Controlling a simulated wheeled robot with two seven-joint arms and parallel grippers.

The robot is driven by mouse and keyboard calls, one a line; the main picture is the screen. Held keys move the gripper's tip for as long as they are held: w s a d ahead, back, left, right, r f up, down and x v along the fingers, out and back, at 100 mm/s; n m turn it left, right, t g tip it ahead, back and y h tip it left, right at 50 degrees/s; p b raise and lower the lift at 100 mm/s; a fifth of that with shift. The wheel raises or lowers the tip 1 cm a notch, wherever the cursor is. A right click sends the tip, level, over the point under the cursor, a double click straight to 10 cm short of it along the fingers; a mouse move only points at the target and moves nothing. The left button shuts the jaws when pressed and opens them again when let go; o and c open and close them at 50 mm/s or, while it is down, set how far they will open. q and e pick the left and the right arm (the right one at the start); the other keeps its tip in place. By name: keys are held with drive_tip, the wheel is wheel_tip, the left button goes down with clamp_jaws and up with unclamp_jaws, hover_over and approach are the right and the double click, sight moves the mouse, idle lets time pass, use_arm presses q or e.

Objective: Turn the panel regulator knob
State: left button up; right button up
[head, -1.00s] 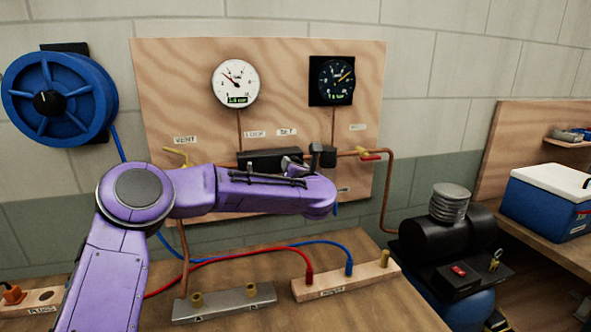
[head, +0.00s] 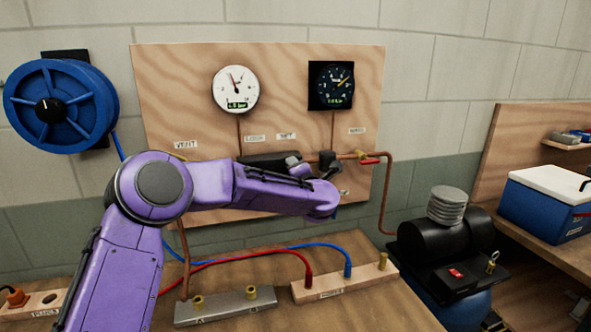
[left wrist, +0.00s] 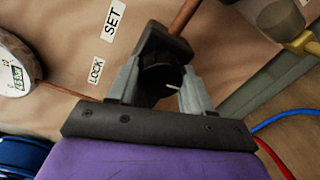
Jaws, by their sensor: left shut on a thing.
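The gripper is shut on the knob. SET (left wrist: 114,20) and LOCK (left wrist: 96,71) labels are on the board beside it. In the head view the purple left arm crosses in front of the board and hides most of the gripper's contact with the knob. The white round gauge (head: 236,89) has its needle a little left of straight up. My right gripper is not in view.
The dark gauge (head: 331,86) is at the board's upper right. A yellow valve with a red lever (head: 369,160) is right of the regulator. Blue (head: 318,248) and red (head: 245,256) hoses cross the bench below. A compressor (head: 446,239) stands at the right.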

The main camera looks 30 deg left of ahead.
use_arm(q)
drive_tip(key=shift+m, duration=0.3)
idle(0.4)
drive_tip(key=o, duration=1)
drive_tip(key=shift+d, duration=0.15)
drive_tip(key=b+v, duration=0.3)
drive_tip(key=v, duration=0.7)
drive_tip(key=shift+s+d+b, duration=0.1)
drive_tip(key=shift+s+b, duration=0.1)
drive_tip(key=shift+b, duration=0.2)
